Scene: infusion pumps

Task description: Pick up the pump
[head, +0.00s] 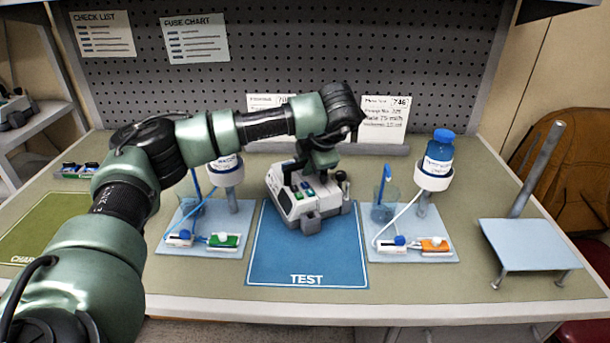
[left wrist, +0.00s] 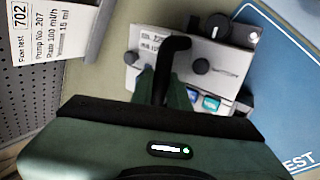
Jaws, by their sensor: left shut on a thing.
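The pump (head: 312,212) is a white and grey box with green and blue buttons and a dark knob. It stands on the back part of the blue TEST mat (head: 300,258). My left gripper (head: 303,166) reaches down onto its top from above. In the left wrist view the pump (left wrist: 150,75) lies beyond the fingers, and my left gripper (left wrist: 158,85) is shut on its black handle (left wrist: 178,48). Part of the pump's top is hidden by my gripper. I cannot tell any gap under the pump. My right gripper is in neither view.
Stands with blue-capped bottles (head: 439,152), beakers and tubing flank the mat on both sides. A tilted metal stand (head: 525,245) is at the right. A green CHARGE mat (head: 45,228) lies at the left. White cards (head: 385,118) stand behind. The mat's front is clear.

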